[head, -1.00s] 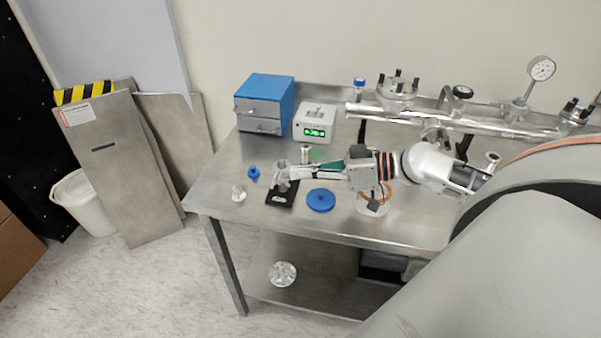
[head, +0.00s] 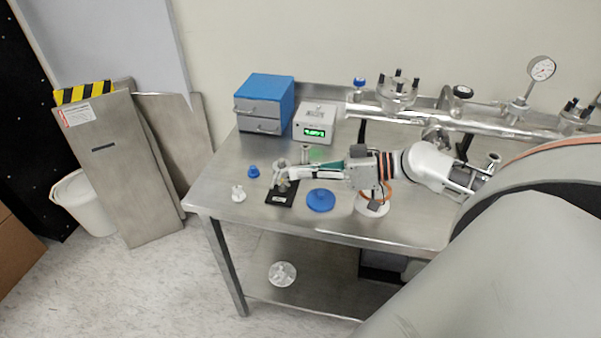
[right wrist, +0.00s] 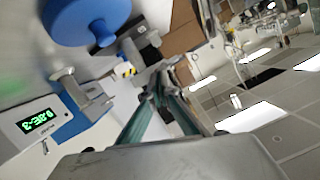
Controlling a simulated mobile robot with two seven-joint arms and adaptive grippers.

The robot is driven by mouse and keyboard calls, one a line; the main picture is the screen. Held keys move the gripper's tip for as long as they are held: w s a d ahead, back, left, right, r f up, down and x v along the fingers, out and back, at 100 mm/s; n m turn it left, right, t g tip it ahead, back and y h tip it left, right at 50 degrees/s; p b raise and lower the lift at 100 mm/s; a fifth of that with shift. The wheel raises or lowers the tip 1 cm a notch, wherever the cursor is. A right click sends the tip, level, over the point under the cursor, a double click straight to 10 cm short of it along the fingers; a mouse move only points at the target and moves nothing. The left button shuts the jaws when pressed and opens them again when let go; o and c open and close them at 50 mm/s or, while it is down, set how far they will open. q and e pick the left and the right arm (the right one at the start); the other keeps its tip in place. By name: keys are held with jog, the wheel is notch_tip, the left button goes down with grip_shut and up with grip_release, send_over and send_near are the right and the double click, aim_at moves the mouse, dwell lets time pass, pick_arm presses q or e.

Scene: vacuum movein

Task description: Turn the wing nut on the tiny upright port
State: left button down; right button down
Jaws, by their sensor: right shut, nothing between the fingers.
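The tiny upright port (head: 281,182) stands on a small black base plate (head: 279,199) near the table's front left; its metal top and clamp are small and partly covered by my fingers. The wing nut cannot be clearly made out. My right gripper (head: 292,173) reaches in from the right, its fingertips together at the port; contact is unclear. In the right wrist view, the green-sided fingers (right wrist: 160,88) converge beside a grey metal part (right wrist: 172,70), with nothing visibly held between them. My left gripper is not in view.
A blue disc (head: 321,200), blue cap (head: 253,172) and white fitting (head: 238,193) lie around the plate. Behind stand a gauge box with green digits (head: 314,125) and a blue drawer unit (head: 265,97). Metal piping (head: 470,119) runs along the back right.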

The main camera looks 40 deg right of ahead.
jog(key=shift+w+d+f+m+g+y, duration=0.15)
jog(key=shift+f+m+y, duration=0.15)
jog(key=shift+m, duration=0.5)
jog(key=shift+f+m+g+y, duration=0.15)
jog(key=shift+m+y, duration=0.25)
jog(key=shift+m, duration=0.4)
dwell(1.3)
jog(key=shift+w+d+f, duration=0.1)
jog(key=shift+f, duration=0.05)
dwell(2.9)
